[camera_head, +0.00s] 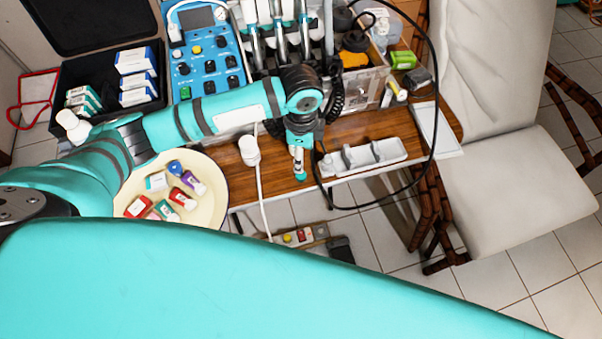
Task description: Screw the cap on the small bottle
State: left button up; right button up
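Several small bottles lie on a round cream tray (212,215) at the left. They include a red one (138,206), a purple one (193,183), a blue one (175,167) and a white and teal one (156,181). I cannot tell which is the task's bottle, and no loose cap can be made out. My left arm reaches over the tray, and its gripper (299,163) points down over the wooden table, right of the tray. The gripper is small and seen from above; a pale piece shows at its tip, but its finger state is unclear. My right gripper is not in view.
A blue control unit (207,72) and an open black case (104,118) with boxes stand behind. A white divided tray (362,156) lies right of my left gripper. A black cable loops around it. A cream chair (500,190) stands at the right. A large teal surface hides the foreground.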

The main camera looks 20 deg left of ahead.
pick_arm(q)
send_over(301, 175)
jog(key=f, duration=0.5)
jog(key=shift+s+d+f, duration=0.1)
jog(key=shift+s+f, duration=0.1)
jog(key=shift+f, duration=0.15)
jog(key=shift+w+f+p, duration=0.15)
jog(key=shift+f+p, duration=0.1)
jog(key=shift+f, duration=1.1)
jog(key=shift+w+f+p, duration=0.15)
jog(key=shift+f+p, duration=0.1)
jog(key=shift+f, duration=1.05)
jog(key=c, duration=0.8)
